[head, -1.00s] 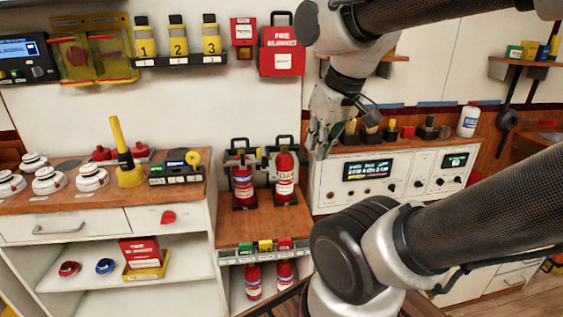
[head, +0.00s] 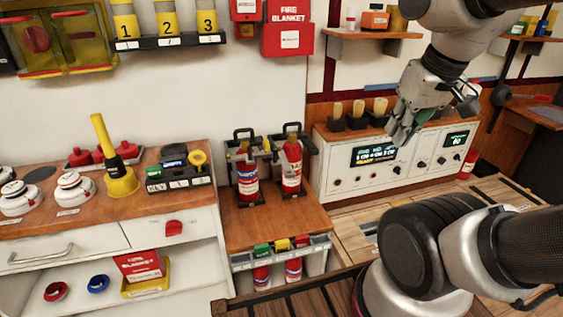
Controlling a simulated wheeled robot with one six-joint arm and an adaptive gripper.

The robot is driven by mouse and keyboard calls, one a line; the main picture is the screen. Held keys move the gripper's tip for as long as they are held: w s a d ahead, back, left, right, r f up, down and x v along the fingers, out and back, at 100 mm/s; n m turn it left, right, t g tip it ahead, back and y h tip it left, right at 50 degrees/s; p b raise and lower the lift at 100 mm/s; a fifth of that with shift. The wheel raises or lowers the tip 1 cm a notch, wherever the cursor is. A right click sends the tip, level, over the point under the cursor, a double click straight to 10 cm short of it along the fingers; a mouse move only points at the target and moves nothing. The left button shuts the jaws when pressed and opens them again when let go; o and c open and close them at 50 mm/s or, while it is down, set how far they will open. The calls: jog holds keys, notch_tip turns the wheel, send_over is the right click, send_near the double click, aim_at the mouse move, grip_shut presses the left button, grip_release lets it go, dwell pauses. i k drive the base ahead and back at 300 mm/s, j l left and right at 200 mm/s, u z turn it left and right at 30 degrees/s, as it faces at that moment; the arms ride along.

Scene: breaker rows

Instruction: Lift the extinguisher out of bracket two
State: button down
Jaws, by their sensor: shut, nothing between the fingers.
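Two red extinguishers stand upright side by side in black brackets on a wooden shelf: the left one (head: 247,178) and the right one (head: 291,168). Both have white labels. No readable number shows on the brackets, so I cannot tell by marking which is bracket two. My gripper (head: 402,132) is shut and empty. It hangs in front of the white instrument panel, well to the right of both extinguishers and touching neither.
The white instrument panel (head: 330,168) stands right of the extinguishers. Two more red extinguishers (head: 262,277) are partly seen under the shelf (head: 240,222). A rack of numbered yellow cylinders (head: 165,17) and red fire blanket boxes (head: 287,38) hang above. A wooden rail (head: 290,288) crosses the foreground.

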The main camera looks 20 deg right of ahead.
aim_at(293, 149)
jog(key=l+u, duration=0.3)
jog(key=l, duration=0.65)
jog(key=l+u, duration=0.3)
jog(key=l, duration=0.6)
jog(key=k+u, duration=0.15)
jog(key=i+z, duration=0.15)
